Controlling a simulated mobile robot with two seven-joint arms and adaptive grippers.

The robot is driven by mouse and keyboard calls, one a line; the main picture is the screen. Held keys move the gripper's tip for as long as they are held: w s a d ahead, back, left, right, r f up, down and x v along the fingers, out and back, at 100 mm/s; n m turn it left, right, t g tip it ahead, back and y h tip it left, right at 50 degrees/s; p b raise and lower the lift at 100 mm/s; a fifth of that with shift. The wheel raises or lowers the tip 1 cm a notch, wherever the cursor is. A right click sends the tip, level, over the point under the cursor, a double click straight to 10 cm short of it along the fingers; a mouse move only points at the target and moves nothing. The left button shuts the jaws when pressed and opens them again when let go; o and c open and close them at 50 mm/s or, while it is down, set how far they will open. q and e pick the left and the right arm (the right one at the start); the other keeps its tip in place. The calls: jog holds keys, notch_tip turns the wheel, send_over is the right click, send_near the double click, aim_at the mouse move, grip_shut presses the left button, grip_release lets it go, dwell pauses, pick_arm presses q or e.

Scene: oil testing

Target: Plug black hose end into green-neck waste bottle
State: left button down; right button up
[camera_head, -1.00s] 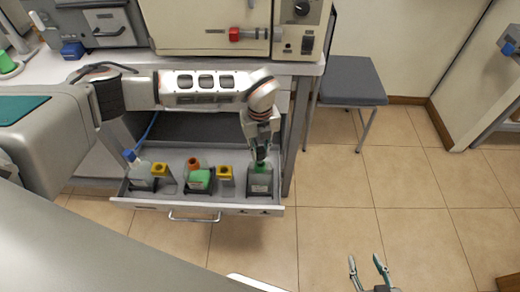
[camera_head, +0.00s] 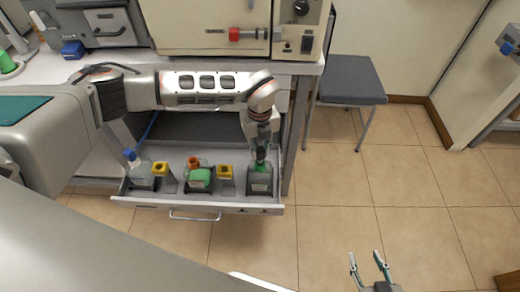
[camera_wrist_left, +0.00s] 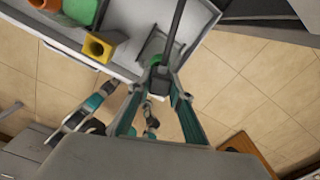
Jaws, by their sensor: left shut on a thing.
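The green-neck waste bottle (camera_head: 259,182) stands in the right end of the open drawer, in a dark holder. My left gripper (camera_head: 260,155) points down right over its neck and hides most of it. In the left wrist view my left gripper's teal fingers (camera_wrist_left: 160,76) close on the black hose end (camera_wrist_left: 159,72), and the black hose (camera_wrist_left: 177,28) runs up from there. A little green shows at the fingertips. I cannot tell whether the end is inside the neck or just above it. My right gripper (camera_head: 372,270) is open and empty, low over the floor.
A grey stool (camera_head: 346,82) stands right of the bench. The floor right of the drawer is clear.

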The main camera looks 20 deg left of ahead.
pick_arm(q)
jog(key=shift+f, duration=0.6)
dwell(0.4)
jog(key=shift+f, duration=0.9)
jog(key=c, duration=1.7)
grip_release()
notch_tip(320, 180, up, 12)
jog(key=shift+r, duration=0.1)
